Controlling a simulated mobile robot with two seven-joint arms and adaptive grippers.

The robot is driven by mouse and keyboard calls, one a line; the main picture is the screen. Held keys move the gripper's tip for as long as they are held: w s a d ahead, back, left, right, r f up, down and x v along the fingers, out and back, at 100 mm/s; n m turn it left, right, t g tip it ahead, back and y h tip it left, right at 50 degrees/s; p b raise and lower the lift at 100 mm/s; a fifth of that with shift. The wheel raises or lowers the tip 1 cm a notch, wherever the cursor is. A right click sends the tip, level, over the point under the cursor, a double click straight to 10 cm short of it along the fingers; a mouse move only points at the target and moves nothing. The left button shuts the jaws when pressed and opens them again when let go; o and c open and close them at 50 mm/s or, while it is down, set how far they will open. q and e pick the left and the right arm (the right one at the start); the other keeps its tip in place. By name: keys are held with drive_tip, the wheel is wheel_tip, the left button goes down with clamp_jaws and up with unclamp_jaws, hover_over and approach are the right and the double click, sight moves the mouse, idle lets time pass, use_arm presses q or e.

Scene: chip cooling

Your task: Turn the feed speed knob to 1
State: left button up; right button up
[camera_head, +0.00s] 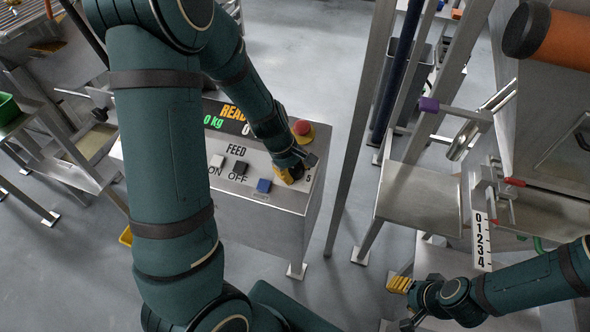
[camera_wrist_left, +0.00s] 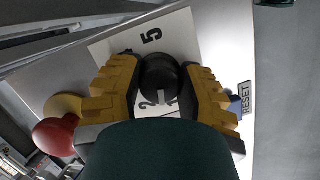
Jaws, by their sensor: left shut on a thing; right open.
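The black round feed speed knob (camera_wrist_left: 158,76) sits on a white dial plate (camera_wrist_left: 180,40) in the left wrist view. A digit 5 shows above it and a digit 2 at its lower left. A pale mark on the knob points down in that view. Other digits are hidden by my gripper. My left gripper (camera_head: 290,174) is at the right end of the control panel in the head view, its yellow fingers shut on the knob from both sides. The knob is hidden there. My right gripper (camera_head: 402,303) is open and empty at the lower right.
The control box (camera_head: 270,222) carries a red emergency button (camera_head: 302,128) close behind the left gripper, a blue button (camera_head: 263,186), and ON and OFF buttons. A metal frame with a 0–4 scale (camera_head: 481,240) stands at the right.

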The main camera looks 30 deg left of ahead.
use_arm(q)
drive_tip(key=shift+s+f+n+t+b, duration=0.1)
drive_tip(key=shift+n+t+b, duration=0.55)
drive_tip(key=shift+n, duration=1.65)
drive_tip(key=o, duration=1.2)
drive_tip(key=shift+a+r, duration=0.1)
drive_tip(key=shift+r, duration=0.55)
drive_tip(key=v, duration=1)
drive_tip(key=shift+s+a+r, duration=0.2)
drive_tip(key=shift+s+r, duration=0.1)
